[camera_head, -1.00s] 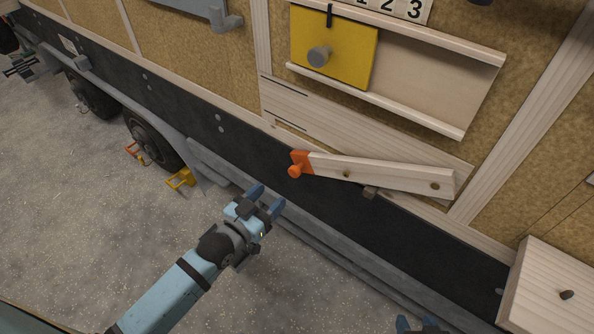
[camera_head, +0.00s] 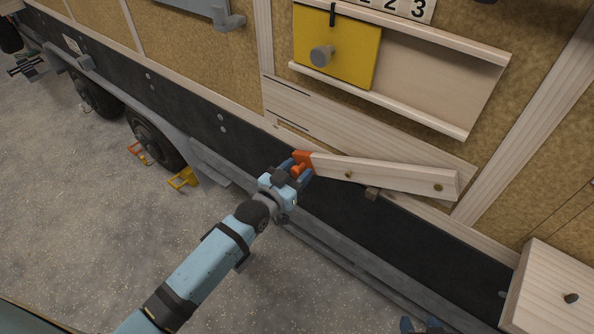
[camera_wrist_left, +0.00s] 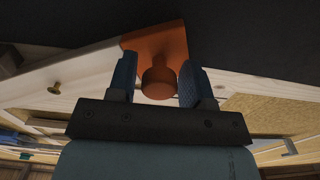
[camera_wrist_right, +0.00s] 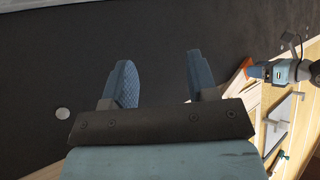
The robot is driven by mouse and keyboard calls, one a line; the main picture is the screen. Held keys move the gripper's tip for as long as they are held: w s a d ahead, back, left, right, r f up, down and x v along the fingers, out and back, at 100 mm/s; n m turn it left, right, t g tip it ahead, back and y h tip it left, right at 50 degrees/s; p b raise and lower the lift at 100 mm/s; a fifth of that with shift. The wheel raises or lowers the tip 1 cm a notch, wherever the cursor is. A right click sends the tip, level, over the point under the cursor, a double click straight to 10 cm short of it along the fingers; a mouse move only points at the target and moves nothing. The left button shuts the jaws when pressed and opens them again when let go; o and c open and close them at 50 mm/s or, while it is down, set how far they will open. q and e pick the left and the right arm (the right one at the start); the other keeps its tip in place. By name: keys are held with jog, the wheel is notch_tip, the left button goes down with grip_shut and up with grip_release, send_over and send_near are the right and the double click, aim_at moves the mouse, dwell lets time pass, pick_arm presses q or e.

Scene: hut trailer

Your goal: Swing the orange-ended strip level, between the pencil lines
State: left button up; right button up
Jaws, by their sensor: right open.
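The pale wooden strip (camera_head: 390,175) hangs on the trailer's side, tilted, its orange end (camera_head: 303,158) to the left and a brass-coloured screw near each end. Two dark pencil lines (camera_head: 290,86) (camera_head: 293,127) mark the pale board above and left of the strip. My left gripper (camera_head: 298,170) is at the orange end. In the left wrist view its open fingers (camera_wrist_left: 158,85) stand either side of the orange knob (camera_wrist_left: 159,80), with gaps beside it. My right gripper (camera_wrist_right: 160,80) is open and empty, low at the bottom edge of the head view (camera_head: 420,326).
Above is a yellow sliding panel (camera_head: 335,47) with a grey knob between wooden rails. A wooden box (camera_head: 560,290) with a dark knob juts out at lower right. The floor (camera_head: 100,230) at left is open.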

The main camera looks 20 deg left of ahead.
pick_arm(q)
grip_shut()
jog(key=a+r+m+p, duration=0.1)
jog(key=r+p, duration=0.3)
jog(key=a+r+m+p, duration=0.1)
jog(key=r+m+p, duration=0.1)
jog(key=r+p, duration=0.2)
jog(key=w+a+r+m+p, duration=0.1)
jog(key=r+p, duration=0.3)
jog(key=r, duration=0.2)
jog(key=shift+w+m, duration=0.1)
jog(key=shift+m, duration=0.3)
jog(key=shift+a+r+p, duration=0.1)
jog(key=shift+r+p, duration=0.2)
jog(key=shift+p, duration=0.05)
pick_arm(e)
notch_tip(320, 180, up, 9)
jog(key=s, duration=0.1)
jog(key=shift+d+r+n, duration=0.15)
jog(key=shift+d+n, duration=0.15)
jog(key=shift+d, duration=0.1)
pick_arm(q)
jog(key=shift+o, duration=1.6)
grip_release()
pick_arm(e)
jog(key=shift+w+r, duration=0.1)
jog(key=shift+r, duration=0.1)
